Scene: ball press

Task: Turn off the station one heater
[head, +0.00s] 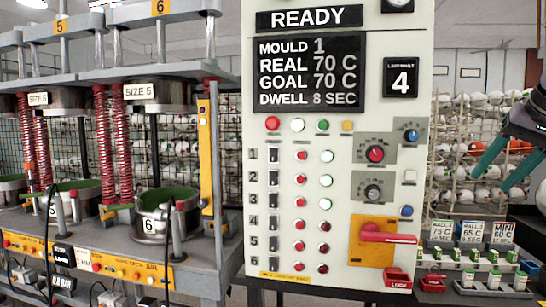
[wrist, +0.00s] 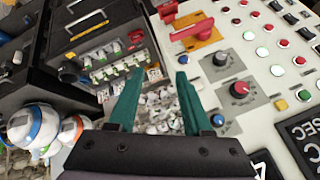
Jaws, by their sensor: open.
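The control panel (head: 340,220) fills the middle of the head view. Its row marked 1 has a black rocker switch (head: 275,155), a red button (head: 301,155) and a pale green-rimmed button or lamp (head: 327,156). The rocker's position is too small to tell. The display (head: 310,73) reads mould 1, real 70 C, goal 70 C, dwell 8 sec, under a READY sign. My gripper (head: 490,178) is open and empty, right of the panel. In the wrist view its teal fingers (wrist: 158,78) are apart, with the panel to their right.
Similar rows 2 to 6 lie below row 1. Two dials (head: 375,154) (head: 373,192) and a red rotary handle (head: 385,235) on a yellow plate sit on the panel's right side. A tag rack (head: 470,270) stands at lower right. Presses (head: 120,77) stand at left.

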